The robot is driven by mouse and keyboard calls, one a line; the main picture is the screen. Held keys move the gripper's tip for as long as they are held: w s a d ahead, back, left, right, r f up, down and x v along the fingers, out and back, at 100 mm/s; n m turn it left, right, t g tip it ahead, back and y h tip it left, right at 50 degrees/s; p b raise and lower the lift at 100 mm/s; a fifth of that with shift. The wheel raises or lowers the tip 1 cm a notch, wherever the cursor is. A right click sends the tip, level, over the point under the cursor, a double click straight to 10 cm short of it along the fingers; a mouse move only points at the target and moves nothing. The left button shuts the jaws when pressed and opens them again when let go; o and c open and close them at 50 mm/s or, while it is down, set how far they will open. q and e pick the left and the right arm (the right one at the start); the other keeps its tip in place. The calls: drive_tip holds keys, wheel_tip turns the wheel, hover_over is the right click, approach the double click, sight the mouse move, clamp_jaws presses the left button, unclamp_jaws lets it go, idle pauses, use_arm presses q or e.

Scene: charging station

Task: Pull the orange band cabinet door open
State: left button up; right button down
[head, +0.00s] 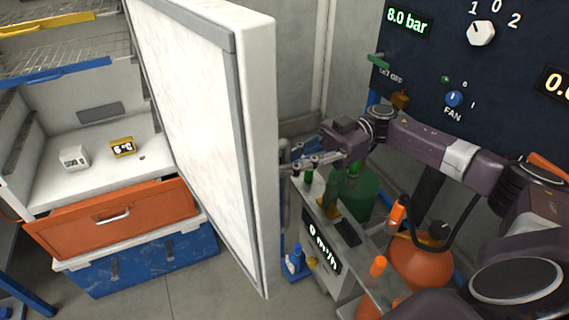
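A white cabinet door (205,110) stands wide open, its grey-framed inner face toward the left and its edge toward me. Its outer face is turned away, so no orange band on it shows. A dark vertical handle (285,195) shows just past the door's edge. My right gripper (303,163) is on the outer side of the door, with its slim fingers at or close to the handle. The fingertips are small and partly hidden, so I cannot tell whether they grip it. My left gripper is not in view.
The open cabinet has wire shelves (60,52), an orange drawer (110,218) and a blue bin (140,262) below. A green tank (352,195), an orange vessel (420,262) and a flow meter box (322,247) crowd the right. A dark panel (440,65) stands behind.

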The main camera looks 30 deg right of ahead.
drive_tip(key=shift+f, duration=0.1)
drive_tip(key=c, duration=1.9)
unclamp_jaws()
drive_tip(key=shift+c, duration=0.2)
drive_tip(key=d, duration=1.2)
drive_tip(key=shift+w, duration=0.3)
